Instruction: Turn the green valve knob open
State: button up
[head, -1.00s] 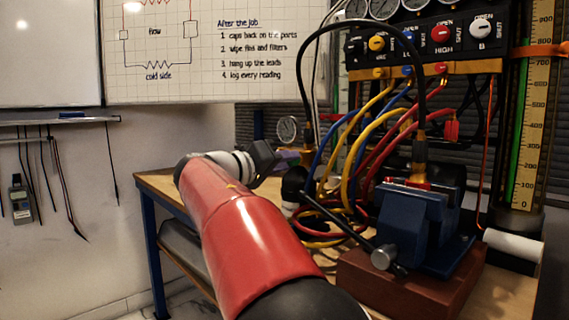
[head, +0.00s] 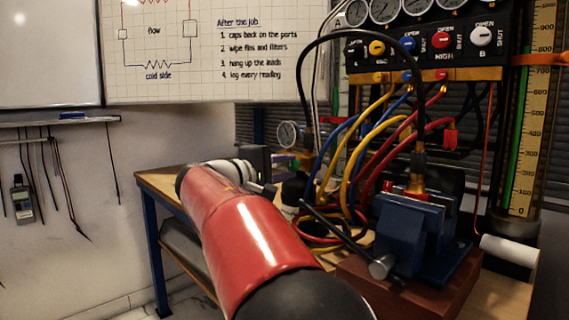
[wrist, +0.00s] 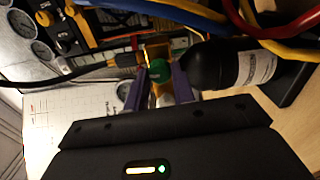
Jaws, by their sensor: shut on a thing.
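The green valve knob (wrist: 158,70) shows in the wrist view between the two purple fingers of my gripper (wrist: 162,84). It sits against a brass-coloured fitting (wrist: 152,52). My gripper is shut on the knob, and the fingers cover its sides. In the head view my red arm reaches over the bench and hides most of the gripper. The knob is too small and covered to make out there.
A black bottle (wrist: 215,65) with a white label stands close beside the fingers. A round gauge (head: 288,134) is above the gripper area. Coloured hoses (head: 365,150) and a blue vise (head: 410,230) crowd the right. A gauge panel (head: 425,40) stands behind.

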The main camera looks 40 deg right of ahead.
jog(key=shift+n, duration=0.7)
jog(key=o, duration=1)
jog(key=shift+a, duration=0.1)
jog(key=a, duration=0.7)
jog(key=shift+s+a, duration=0.35)
jog(key=shift+f, duration=0.1)
